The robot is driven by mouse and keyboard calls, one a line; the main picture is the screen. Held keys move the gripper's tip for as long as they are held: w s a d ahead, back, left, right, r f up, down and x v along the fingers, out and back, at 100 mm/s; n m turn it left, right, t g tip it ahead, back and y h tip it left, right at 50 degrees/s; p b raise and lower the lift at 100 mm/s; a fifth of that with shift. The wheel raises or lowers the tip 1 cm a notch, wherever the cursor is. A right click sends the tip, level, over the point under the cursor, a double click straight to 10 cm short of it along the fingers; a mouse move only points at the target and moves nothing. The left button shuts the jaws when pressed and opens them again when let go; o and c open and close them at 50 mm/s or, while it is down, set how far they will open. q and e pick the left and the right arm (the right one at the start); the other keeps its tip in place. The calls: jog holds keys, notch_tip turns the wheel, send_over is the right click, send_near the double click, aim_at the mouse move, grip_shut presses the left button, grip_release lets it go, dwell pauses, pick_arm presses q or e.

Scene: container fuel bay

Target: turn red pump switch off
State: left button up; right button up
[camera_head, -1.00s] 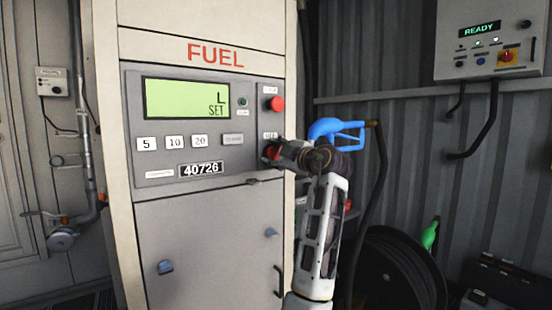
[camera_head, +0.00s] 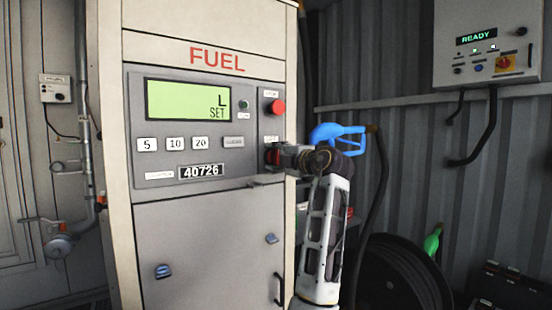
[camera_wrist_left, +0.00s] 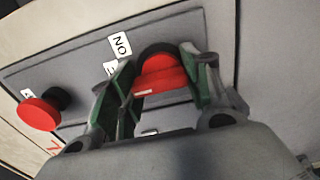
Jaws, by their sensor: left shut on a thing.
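The red pump switch (camera_head: 270,156) is a red knob on a black base, low on the right side of the fuel pump's panel. My left gripper (camera_head: 280,156) reaches it from the right and covers most of it in the head view. In the left wrist view, the red switch (camera_wrist_left: 160,76) sits between the two fingers of my left gripper (camera_wrist_left: 158,82), which is shut on it. A white tag (camera_wrist_left: 120,45) beside it appears to read ON, upside down. My right gripper is not in view.
A red mushroom button (camera_head: 276,107) sits above the switch; it also shows in the left wrist view (camera_wrist_left: 38,114). The green display (camera_head: 187,100) reads L and SET. A blue nozzle (camera_head: 330,132) hangs close behind my arm. A control box (camera_head: 487,35) reads READY.

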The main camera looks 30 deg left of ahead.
pick_arm(q)
jog(key=shift+d+r, duration=0.1)
jog(key=shift+r, duration=0.15)
jog(key=o, duration=1)
jog(key=shift+f, duration=0.1)
jog(key=shift+f, duration=0.1)
jog(key=shift+v, duration=6)
